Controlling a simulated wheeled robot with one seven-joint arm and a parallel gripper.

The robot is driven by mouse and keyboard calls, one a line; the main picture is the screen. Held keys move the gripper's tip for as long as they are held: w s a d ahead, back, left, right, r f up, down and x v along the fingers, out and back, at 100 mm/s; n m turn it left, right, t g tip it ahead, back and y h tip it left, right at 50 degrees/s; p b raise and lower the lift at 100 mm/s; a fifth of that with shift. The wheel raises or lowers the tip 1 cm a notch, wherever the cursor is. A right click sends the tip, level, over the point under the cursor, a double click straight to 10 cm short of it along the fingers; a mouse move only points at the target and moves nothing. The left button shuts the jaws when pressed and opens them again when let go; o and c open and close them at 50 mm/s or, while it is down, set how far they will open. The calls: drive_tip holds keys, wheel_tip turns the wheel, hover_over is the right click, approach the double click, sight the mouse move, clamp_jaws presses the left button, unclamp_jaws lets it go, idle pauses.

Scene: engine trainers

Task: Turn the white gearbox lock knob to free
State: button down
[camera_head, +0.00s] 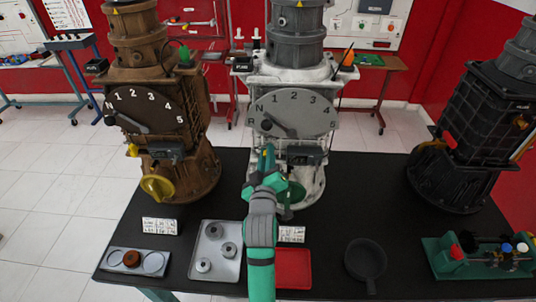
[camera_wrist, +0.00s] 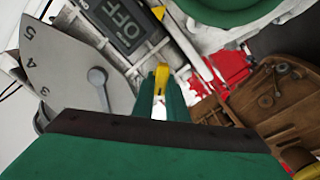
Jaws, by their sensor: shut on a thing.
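The white gearbox (camera_head: 312,72) stands upright in the middle of the black table. Its grey gear plate (camera_head: 300,104) reads N, R and 1 to 5, with a dark lever (camera_head: 279,127) at the lower left. My gripper (camera_head: 267,155) reaches up to its front, just below the plate. In the wrist view my gripper (camera_wrist: 161,82) is shut on the narrow yellow lock knob (camera_wrist: 159,79), whose sides the green fingers partly hide. A small display (camera_wrist: 122,20) beside it reads OFF. I cannot read any lock markings.
A brown gearbox (camera_head: 159,77) stands to the left and a black gearbox (camera_head: 474,135) to the right. A green handwheel (camera_head: 292,193) sits low beside my wrist. A grey tray (camera_head: 199,265), red tray (camera_head: 293,268) and dark pan (camera_head: 365,260) lie in front.

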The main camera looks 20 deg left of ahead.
drive_tip(key=n, duration=0.4)
drive_tip(key=shift+f+n, duration=0.2)
drive_tip(key=shift+n, duration=0.1)
drive_tip(key=shift+a+f+n, duration=0.1)
drive_tip(key=shift+f+n, duration=0.05)
drive_tip(key=shift+n, duration=1.15)
drive_tip(key=shift+f+n, duration=0.1)
drive_tip(key=shift+n, duration=1.2)
drive_tip(key=c, duration=1.8)
unclamp_jaws()
drive_tip(key=shift+o, duration=0.2)
drive_tip(key=shift+s, duration=0.1)
drive_tip(key=v, duration=1)
drive_tip(key=shift+s, duration=0.35)
